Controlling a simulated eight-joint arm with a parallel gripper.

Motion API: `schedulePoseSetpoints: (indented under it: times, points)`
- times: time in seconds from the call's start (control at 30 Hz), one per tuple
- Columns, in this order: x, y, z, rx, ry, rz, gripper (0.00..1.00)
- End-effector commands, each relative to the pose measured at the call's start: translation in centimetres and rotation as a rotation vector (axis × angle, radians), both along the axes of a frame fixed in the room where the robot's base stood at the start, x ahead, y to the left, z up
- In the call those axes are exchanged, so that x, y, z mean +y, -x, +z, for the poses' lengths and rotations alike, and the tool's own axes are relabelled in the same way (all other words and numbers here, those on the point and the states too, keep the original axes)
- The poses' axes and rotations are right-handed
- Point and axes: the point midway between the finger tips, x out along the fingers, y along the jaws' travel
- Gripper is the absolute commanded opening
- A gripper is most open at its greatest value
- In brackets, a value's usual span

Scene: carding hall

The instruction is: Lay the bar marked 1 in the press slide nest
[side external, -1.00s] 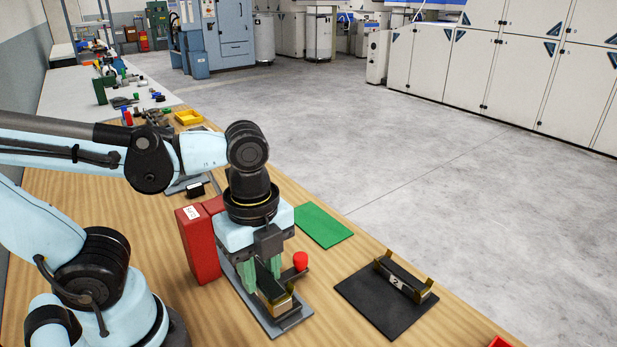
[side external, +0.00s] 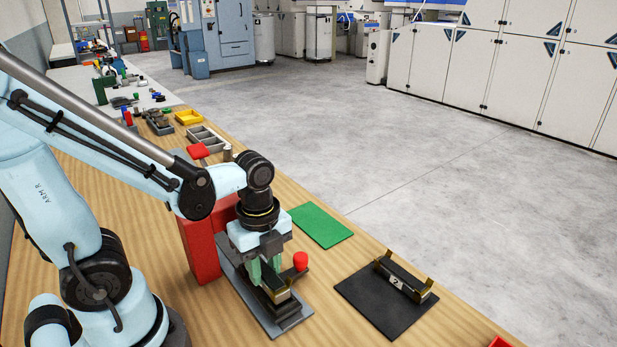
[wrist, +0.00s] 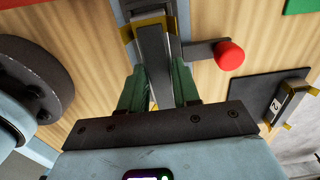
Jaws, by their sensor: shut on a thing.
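My gripper (side external: 265,277) points down over the grey press slide (side external: 233,275). Its green fingers are shut on a dark grey bar (wrist: 152,55), which shows between them in the wrist view. The bar is at the brass-coloured nest (side external: 283,297); the nest also shows in the wrist view (wrist: 127,33). The fingers hide much of the bar, and I cannot read its mark or tell if it is fully seated. A bar marked 2 (side external: 397,283) lies in a brass-ended cradle on a black mat (side external: 372,309) at right.
The red press body (side external: 199,250) stands just left of my gripper. A red knob (side external: 300,260) rises beside the nest. A green mat (side external: 321,226) lies behind, flat and empty. A grey divided tray (side external: 207,138) and yellow bin (side external: 188,117) are farther back.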

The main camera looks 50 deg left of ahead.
Motion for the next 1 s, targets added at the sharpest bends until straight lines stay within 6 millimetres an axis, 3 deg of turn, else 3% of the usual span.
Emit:
schedulePoseSetpoints:
  times: [0.2,0.63,0.67,0.7,0.8,1.0]
  points:
    - [0.0,0.0,-1.2,0.0,0.0,0.0,0.0]
    - [0.0,0.0,-1.6,0.0,0.0,0.0,0.0]
    - [0.0,0.0,-1.6,0.0,0.0,0.0,0.34]
    - [0.0,0.0,-1.6,0.0,0.0,0.0,0.41]
    - [0.0,0.0,-1.6,0.0,0.0,0.0,0.56]
    - [0.0,0.0,-1.6,0.0,0.0,0.0,0.57]
